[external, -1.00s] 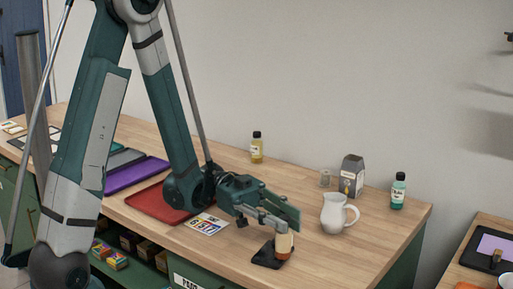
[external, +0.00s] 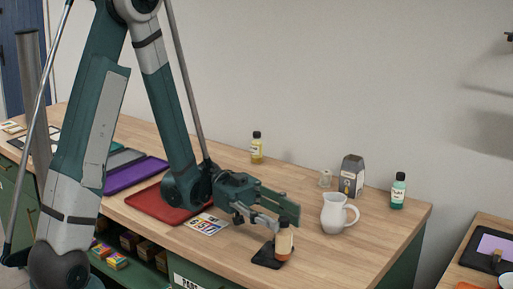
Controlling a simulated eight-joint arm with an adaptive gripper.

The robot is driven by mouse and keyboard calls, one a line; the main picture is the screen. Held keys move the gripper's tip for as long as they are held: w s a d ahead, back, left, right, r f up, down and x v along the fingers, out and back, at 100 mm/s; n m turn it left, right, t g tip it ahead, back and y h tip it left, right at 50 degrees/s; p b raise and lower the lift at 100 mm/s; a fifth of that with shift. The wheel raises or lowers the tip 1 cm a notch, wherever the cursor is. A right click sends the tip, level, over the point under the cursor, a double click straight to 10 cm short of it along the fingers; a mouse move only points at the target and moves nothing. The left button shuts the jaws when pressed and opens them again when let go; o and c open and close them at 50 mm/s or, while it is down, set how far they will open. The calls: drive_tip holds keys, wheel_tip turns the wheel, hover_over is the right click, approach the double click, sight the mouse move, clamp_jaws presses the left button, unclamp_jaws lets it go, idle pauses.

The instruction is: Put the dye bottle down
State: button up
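The dye bottle (external: 284,243), with a pale label and orange-brown contents, stands upright at the right edge of a small black pad (external: 264,258) near the table's front edge. My gripper (external: 285,221) is at the bottle's top, with its fingers spread apart on either side. The fingers hide the bottle's cap. I cannot tell whether a finger still touches the bottle.
A white jug (external: 336,215) stands close to the right of my gripper. A grey box (external: 351,178), a teal bottle (external: 398,191) and a yellow bottle (external: 257,149) stand further back. A colour card (external: 206,224) and red tray (external: 158,203) lie to the left.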

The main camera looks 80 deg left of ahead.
drive_tip(key=shift+p+v, duration=0.6)
drive_tip(key=shift+v, duration=2.4)
drive_tip(key=w+a+r+n+t+y, duration=0.1)
drive_tip(key=w+r+n+t+y, duration=0.4)
drive_tip(key=r, duration=0.6)
drive_tip(key=w+r+n+t+y, duration=0.3)
drive_tip(key=w+r+y, duration=0.4)
drive_tip(key=r, duration=0.4)
drive_tip(key=w+a+r+n+t+y, duration=0.1)
drive_tip(key=w+r+n+t+y, duration=0.5)
drive_tip(key=r, duration=0.5)
drive_tip(key=s+d+f+m+g+h, duration=0.2)
drive_tip(key=s+d+f+g, duration=1.4)
drive_tip(key=s+d+f, duration=0.7)
wheel_tip(320, 180, down, 3)
drive_tip(key=shift+s+d+f+g+h, duration=0.1)
drive_tip(key=shift+s+d+g+h, duration=0.25)
drive_tip(key=shift+s, duration=0.25)
